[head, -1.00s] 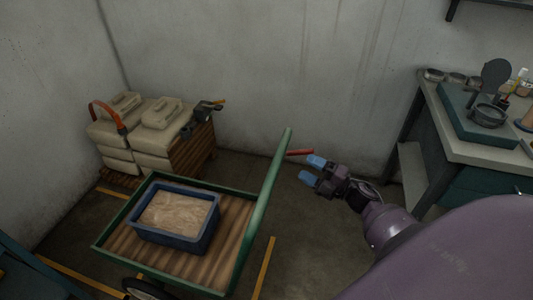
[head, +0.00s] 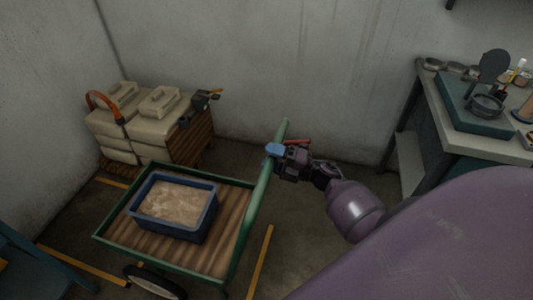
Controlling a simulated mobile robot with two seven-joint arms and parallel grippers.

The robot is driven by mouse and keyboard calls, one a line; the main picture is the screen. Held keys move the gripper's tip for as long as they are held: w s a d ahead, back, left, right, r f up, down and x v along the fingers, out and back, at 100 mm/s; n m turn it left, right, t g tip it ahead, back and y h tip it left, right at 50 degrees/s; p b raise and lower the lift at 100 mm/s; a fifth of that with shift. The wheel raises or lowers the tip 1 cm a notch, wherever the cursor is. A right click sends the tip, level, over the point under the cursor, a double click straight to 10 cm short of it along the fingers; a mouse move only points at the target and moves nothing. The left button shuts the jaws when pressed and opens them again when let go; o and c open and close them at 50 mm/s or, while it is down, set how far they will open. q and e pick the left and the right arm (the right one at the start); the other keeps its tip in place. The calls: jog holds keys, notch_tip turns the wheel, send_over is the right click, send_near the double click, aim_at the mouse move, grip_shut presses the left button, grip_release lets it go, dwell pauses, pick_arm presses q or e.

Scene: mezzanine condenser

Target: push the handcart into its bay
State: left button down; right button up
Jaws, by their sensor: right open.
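The handcart (head: 118,244) has a green frame, a slatted wooden bed and a dark wheel at the front. Its green push bar (head: 262,190) rises on the right side. A blue tub (head: 178,234) of pale material sits on the bed. Yellow floor lines (head: 261,262) mark the bay around the cart; part of them is hidden under it. My right gripper (head: 273,151) is at the upper part of the push bar, its blue fingertips overlapping the bar in the picture. It is open; I cannot tell whether it touches the bar. My left gripper is not in view.
Beige containers (head: 150,105) are stacked on a wooden pallet behind the cart, against the wall. A workbench (head: 460,140) with tools stands at the right. A red bar-like thing (head: 297,141) shows behind my right gripper. A blue item (head: 35,262) is at the lower left.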

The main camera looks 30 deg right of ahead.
jog(key=shift+x, duration=0.85)
grip_shut()
